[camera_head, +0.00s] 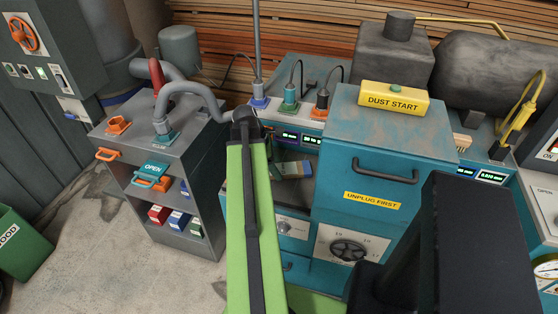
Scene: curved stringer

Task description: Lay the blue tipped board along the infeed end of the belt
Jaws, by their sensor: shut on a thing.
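My green arm (250,225) rises through the middle of the view to a dark joint near the teal machine. My gripper is not visible; the arm hides whatever is behind it. No blue tipped board can be made out for certain. A small dark, flat patch with coloured bits (293,169) shows in the recess of the teal machine, right of my arm, too small to identify. The belt and its infeed end cannot be picked out.
A teal cabinet (385,140) with a yellow DUST START box (394,97) stands right of my arm. A grey shelf unit (168,180) with coloured blocks stands left. A green bin (25,243) is at far left. Floor between bin and shelf is clear.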

